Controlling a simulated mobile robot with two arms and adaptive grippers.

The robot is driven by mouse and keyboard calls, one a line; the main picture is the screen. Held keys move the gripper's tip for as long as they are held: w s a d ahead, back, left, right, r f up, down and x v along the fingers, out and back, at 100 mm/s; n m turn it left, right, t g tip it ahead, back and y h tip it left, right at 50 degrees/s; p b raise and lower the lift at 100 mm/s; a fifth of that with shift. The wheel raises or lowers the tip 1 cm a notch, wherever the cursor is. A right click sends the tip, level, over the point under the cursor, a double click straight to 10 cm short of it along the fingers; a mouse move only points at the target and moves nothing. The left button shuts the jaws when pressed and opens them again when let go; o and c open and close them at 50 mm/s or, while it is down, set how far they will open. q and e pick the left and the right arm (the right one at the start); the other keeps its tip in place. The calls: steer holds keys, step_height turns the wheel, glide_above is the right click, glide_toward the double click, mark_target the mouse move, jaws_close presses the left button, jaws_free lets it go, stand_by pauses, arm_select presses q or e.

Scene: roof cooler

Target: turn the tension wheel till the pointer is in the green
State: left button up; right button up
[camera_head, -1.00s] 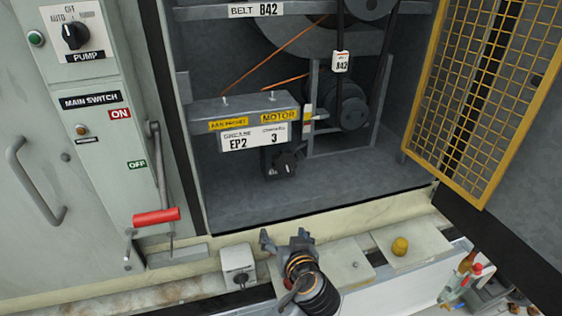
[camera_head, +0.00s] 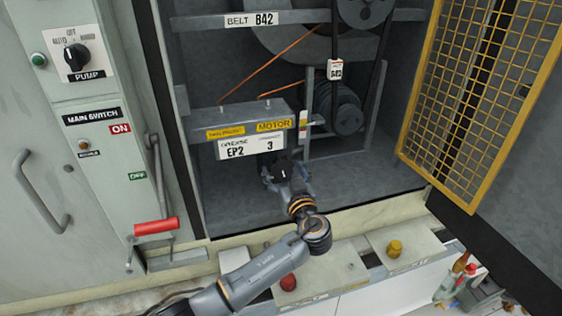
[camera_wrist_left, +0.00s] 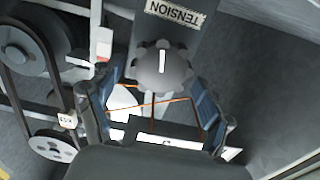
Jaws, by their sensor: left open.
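The tension wheel (camera_wrist_left: 163,67) is a dark lobed knob with a white line on its face, below a TENSION label (camera_wrist_left: 174,10) in the left wrist view. In the head view the wheel (camera_head: 283,171) sits under the motor mount, partly hidden by my gripper. My left gripper (camera_head: 286,180) is open at the wheel. In the left wrist view its two blue-padded fingers (camera_wrist_left: 160,98) stand to either side just short of the wheel; I cannot tell whether they touch it. A small coloured scale (camera_head: 303,124) is beside the motor label; its pointer is too small to read.
The motor mount (camera_head: 240,120) and belt pulleys (camera_head: 347,112) are above and behind the wheel. A yellow mesh door (camera_head: 470,100) stands open at right. A red-handled switch lever (camera_head: 156,227) is at left. A red knob (camera_head: 288,282) and a yellow knob (camera_head: 394,247) are on the front ledge.

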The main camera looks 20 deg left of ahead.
arm_select(q)
steer(key=shift+x, duration=1.1)
